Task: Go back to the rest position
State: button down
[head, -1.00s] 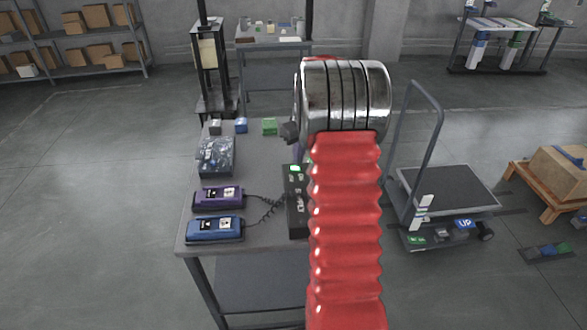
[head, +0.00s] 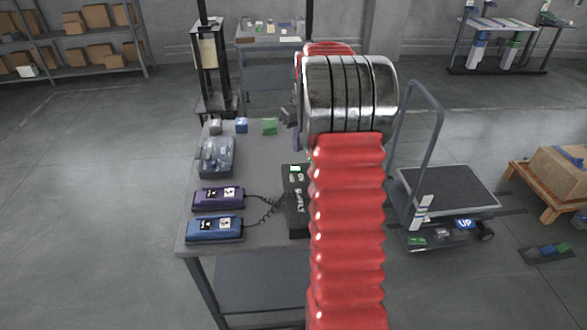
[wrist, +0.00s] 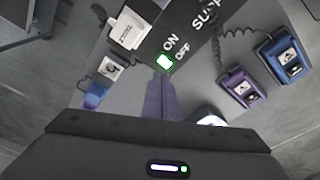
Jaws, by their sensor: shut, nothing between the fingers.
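My gripper (wrist: 160,100) shows in the wrist view as two purple fingers pressed together, with nothing between them. It points at the black supply box (wrist: 185,45), near the lit green ON/OFF switch (wrist: 165,62); the gap to it is hard to judge. In the head view my red and silver arm stands in front of the table and hides most of the gripper. The supply box (head: 297,215) stands on the table just left of the arm. A purple device (head: 217,197) and a blue device (head: 214,230) lie left of it, with coiled cords toward it.
Open floor lies to the left.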

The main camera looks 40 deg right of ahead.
jog(key=shift+r, duration=0.1)
dwell(0.7)
jog(key=s+f+m, duration=0.1)
jog(key=s+a+f+m, duration=0.1)
jog(key=shift+a+f+g, duration=0.1)
jog(key=shift+f+g, duration=0.2)
jog(key=shift+f, duration=0.05)
jog(key=shift+s+a+m, duration=0.4)
jog(key=shift+s+a, duration=0.6)
jog(key=shift+a, duration=0.15)
jog(key=s+a+r+n+t, duration=0.1)
jog(key=s+a+r, duration=0.3)
jog(key=a, duration=0.7)
jog(key=s+a+r+n+t, duration=0.1)
jog(key=s+a+r, duration=0.3)
jog(key=s+a, duration=0.5)
jog(key=s+a+r+n+t, duration=0.1)
jog(key=s+a+r, duration=0.3)
jog(key=a, duration=1)
jog(key=shift+s+n+t, duration=0.3)
jog(key=shift+s+t, duration=0.4)
jog(key=shift+s, duration=1.05)
